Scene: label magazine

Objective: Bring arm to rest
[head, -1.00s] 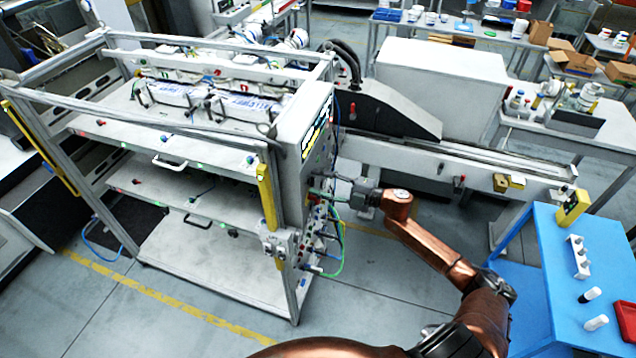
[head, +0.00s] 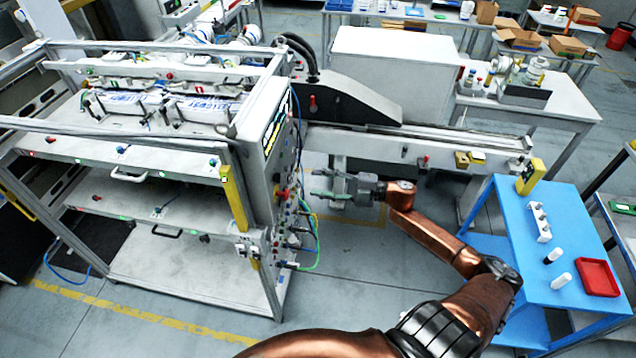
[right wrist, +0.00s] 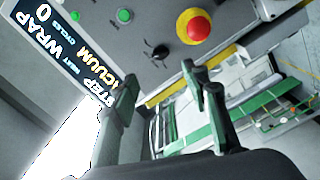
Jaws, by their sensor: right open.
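My right arm (head: 435,243), copper-coloured, reaches from the bottom of the head view up to the right side of the machine. My right gripper (head: 328,187) is open and empty, just right of the machine's control panel (head: 277,150). A small gap shows between its fingertips and the panel. In the right wrist view the two fingers of the right gripper (right wrist: 160,75) stand apart with nothing between them. Beyond them are a red emergency button (right wrist: 195,26) on a yellow ring, a black knob (right wrist: 160,52) and a lit display (right wrist: 70,45). My left gripper is not in view.
The framed machine (head: 130,155) with shelves fills the left. A conveyor (head: 410,145) runs behind the right gripper. A blue table (head: 540,280) with a red tray (head: 598,277) and bottles stands at the right. Open floor (head: 350,270) lies between machine and table.

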